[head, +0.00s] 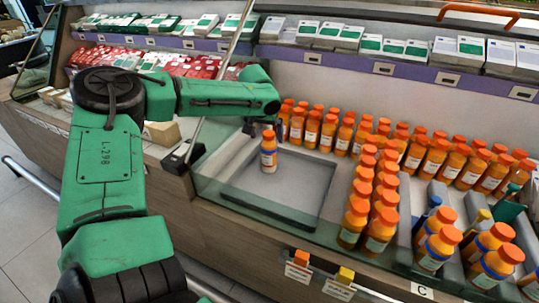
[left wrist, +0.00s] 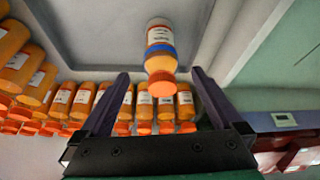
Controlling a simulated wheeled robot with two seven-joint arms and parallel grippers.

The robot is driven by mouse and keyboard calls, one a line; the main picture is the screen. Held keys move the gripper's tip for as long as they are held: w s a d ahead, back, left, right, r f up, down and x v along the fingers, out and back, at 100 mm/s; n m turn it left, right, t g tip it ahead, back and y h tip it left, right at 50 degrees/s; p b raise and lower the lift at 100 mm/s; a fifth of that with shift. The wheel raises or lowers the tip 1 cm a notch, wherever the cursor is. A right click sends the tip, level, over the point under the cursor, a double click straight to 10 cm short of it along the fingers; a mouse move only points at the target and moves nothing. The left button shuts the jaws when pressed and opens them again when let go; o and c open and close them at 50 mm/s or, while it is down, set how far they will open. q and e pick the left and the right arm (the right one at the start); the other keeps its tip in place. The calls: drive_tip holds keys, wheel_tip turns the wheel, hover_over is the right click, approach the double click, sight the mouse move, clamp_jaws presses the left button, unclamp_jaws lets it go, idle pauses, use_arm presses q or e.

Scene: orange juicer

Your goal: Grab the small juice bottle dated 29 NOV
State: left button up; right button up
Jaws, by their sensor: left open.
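A small orange-capped juice bottle (head: 268,158) with a white label and a blue band stands upright and alone on a grey recessed tray (head: 310,177). It also shows in the left wrist view (left wrist: 160,42), upside down there, with its cap toward me. The date on its label is too small to read. My left gripper (head: 265,127) is open just above and behind this bottle. In the left wrist view the two dark fingers (left wrist: 161,73) lie on either side of the cap, with gaps on both sides. My right gripper is not in view.
Rows of similar orange bottles (head: 327,133) line the tray's back, and more (head: 378,232) line its right side. The tray around the lone bottle is bare.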

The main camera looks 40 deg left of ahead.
sight(269, 144)
use_arm(q)
drive_tip(key=x, duration=0.3)
drive_tip(key=b+x, duration=0.1)
drive_tip(key=x, duration=0.3)
drive_tip(key=shift+w+a, duration=0.25)
drive_tip(key=shift+c, duration=0.6)
drive_tip(key=shift+r, duration=0.1)
clamp_jaws()
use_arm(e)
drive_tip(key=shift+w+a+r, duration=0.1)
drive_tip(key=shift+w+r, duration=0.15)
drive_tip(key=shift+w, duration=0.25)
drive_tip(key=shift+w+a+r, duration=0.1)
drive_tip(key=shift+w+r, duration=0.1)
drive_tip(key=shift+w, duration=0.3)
